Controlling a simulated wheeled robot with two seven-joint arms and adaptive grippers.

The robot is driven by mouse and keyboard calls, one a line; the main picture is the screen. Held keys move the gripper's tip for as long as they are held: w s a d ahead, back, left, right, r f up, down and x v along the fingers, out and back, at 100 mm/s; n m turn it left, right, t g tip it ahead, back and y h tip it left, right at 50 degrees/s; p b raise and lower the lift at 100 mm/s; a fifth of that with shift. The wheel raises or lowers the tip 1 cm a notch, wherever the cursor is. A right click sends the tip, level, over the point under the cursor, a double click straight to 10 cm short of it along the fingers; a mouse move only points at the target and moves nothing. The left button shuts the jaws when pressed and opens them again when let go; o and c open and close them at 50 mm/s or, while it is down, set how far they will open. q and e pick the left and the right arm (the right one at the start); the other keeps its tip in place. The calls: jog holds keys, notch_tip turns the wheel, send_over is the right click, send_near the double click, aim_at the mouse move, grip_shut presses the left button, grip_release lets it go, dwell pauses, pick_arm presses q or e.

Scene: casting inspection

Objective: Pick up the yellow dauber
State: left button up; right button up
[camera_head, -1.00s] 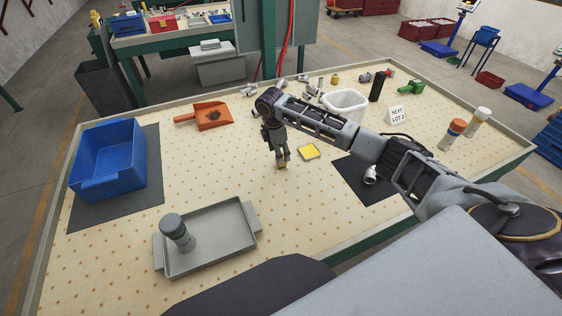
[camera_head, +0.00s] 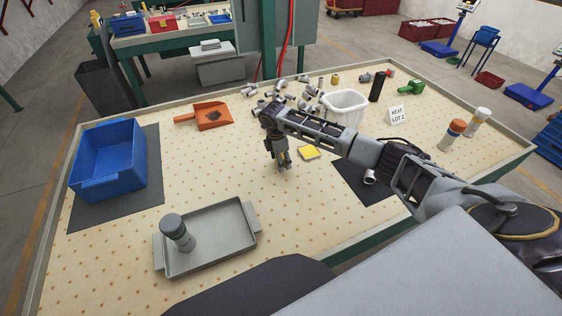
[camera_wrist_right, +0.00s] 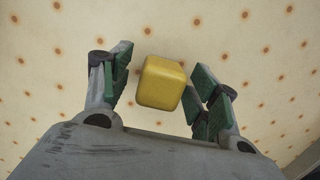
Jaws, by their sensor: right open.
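The yellow dauber (camera_wrist_right: 160,83) shows in the right wrist view as a yellow block with rounded edges, between the two fingers. My right gripper (camera_wrist_right: 160,88) is open around it, with a gap on each side. My left gripper is not in view.
A grey tray (camera_head: 215,240) with a capped cylinder (camera_head: 177,232), a blue bin (camera_head: 108,160) and an orange dustpan (camera_head: 212,116) stand left. Castings and a white bin (camera_head: 344,108) are behind.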

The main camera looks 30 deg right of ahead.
jog(key=shift+f, duration=0.3)
jog(key=shift+c, duration=0.3)
jog(key=c, duration=1)
jog(key=shift+r, duration=0.15)
jog(key=shift+c, duration=0.2)
jog(key=shift+r, duration=4.9)
jog(key=shift+o, duration=1.3)
jog(key=shift+c, duration=0.8)
